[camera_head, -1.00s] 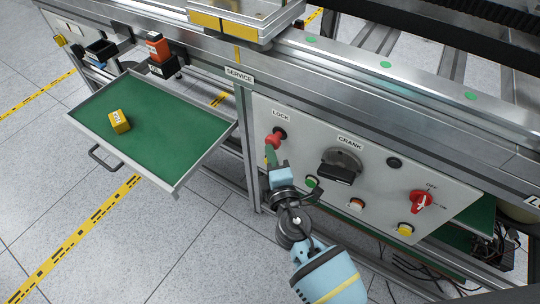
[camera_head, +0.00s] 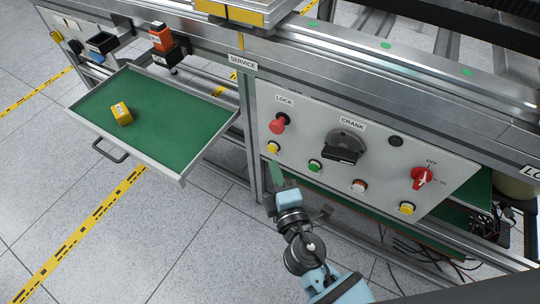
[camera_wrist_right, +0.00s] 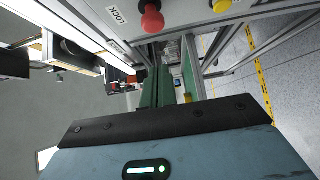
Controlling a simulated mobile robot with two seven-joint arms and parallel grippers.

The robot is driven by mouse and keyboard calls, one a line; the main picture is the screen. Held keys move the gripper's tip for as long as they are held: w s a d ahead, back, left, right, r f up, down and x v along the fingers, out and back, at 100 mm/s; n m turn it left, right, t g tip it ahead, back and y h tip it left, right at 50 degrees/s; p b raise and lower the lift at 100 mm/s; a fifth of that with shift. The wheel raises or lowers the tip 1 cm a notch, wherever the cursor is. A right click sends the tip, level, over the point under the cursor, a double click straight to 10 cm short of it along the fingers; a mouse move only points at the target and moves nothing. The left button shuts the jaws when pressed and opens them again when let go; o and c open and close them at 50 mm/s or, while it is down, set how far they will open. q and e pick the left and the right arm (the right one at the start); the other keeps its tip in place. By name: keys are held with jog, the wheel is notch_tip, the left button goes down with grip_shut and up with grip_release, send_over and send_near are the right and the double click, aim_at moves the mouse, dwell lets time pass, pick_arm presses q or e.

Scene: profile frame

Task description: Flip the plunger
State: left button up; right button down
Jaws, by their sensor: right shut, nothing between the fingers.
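The plunger is most likely the red round knob (camera_head: 277,126) on a dark collar, under the LOCK label on the grey panel (camera_head: 380,170). It sticks out from the panel; whether it is turned cannot be made out. In the right wrist view the red knob (camera_wrist_right: 152,20) shows at the top, beside the LOCK label. My right gripper (camera_head: 271,165) is shut and empty, below the knob and apart from it, near the panel's lower left edge. Its green fingers (camera_wrist_right: 158,78) also show in the wrist view. My left gripper is not in view.
A yellow button (camera_head: 273,147) is close above my right fingertips. A green button (camera_head: 315,166), the black CRANK handle (camera_head: 343,154) and a red switch (camera_head: 422,178) are farther right. A green drawer (camera_head: 165,140) with a yellow block (camera_head: 121,113) stands open at left. Floor in front is free.

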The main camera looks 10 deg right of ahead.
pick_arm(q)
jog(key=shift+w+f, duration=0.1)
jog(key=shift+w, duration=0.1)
pick_arm(e)
jog(key=shift+s+d, duration=0.2)
jog(key=shift+s, duration=1.6)
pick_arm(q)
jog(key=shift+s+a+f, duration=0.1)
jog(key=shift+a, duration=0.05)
